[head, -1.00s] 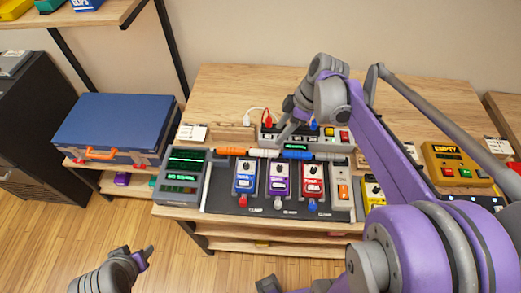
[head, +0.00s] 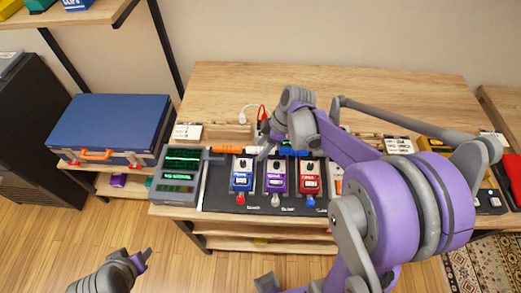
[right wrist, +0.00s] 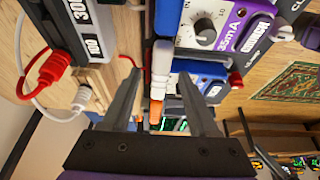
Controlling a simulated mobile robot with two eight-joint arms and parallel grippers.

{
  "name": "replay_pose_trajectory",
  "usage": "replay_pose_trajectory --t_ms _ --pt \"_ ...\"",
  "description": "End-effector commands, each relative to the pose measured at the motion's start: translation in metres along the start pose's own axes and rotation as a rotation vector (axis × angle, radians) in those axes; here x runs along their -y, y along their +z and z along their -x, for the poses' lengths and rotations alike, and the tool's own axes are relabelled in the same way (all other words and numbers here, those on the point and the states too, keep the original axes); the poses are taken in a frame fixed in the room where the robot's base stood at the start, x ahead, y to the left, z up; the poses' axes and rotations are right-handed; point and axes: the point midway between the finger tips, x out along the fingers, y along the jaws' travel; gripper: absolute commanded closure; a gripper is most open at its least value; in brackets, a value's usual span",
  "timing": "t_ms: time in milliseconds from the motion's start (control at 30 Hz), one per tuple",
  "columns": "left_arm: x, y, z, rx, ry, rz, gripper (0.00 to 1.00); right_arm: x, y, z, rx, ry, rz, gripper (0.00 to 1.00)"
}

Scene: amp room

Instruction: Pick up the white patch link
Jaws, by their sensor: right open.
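The white patch link (head: 251,150) lies in a row between an orange link (head: 228,149) and a blue link (head: 289,152), behind the pedals. In the right wrist view the white link (right wrist: 161,66) lies between the fingers of my right gripper (right wrist: 159,76), with the orange link (right wrist: 156,112) below it and the blue link above. My right gripper (head: 264,152) is open, its fingers astride the white link with a gap on each side. In the head view the gripper partly hides the white link. Part of my left gripper (head: 142,261) shows at the lower left, away from the bench.
Blue (head: 242,174), purple (head: 276,176) and red (head: 310,178) pedals stand on a dark board in front of the links. A meter box (head: 180,176) stands at the left. Red and white cables are close to my right gripper. The bench's back is clear.

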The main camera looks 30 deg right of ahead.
Motion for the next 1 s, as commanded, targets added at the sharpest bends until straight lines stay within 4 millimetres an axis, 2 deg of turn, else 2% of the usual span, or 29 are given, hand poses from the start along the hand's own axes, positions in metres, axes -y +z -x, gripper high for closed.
replay_pose_trajectory --t_ms 100,433,833,1000 --pt "0.0 0.0 0.0 0.0 0.0 0.0 0.5 0.0 0.0 0.0 0.0 0.0 0.0 0.42" --pt "0.0 0.0 0.0 0.0 0.0 0.0 0.5 0.0 0.0 0.001 0.0 0.0 0.0 1.0" --pt "0.0 0.0 0.0 0.0 0.0 0.0 0.5 0.0 -0.001 0.001 -0.001 0.0 0.0 1.0" --pt "0.0 -0.001 0.001 -0.001 0.0 0.0 0.5 -0.001 -0.004 0.01 -0.001 0.0 0.0 1.0"
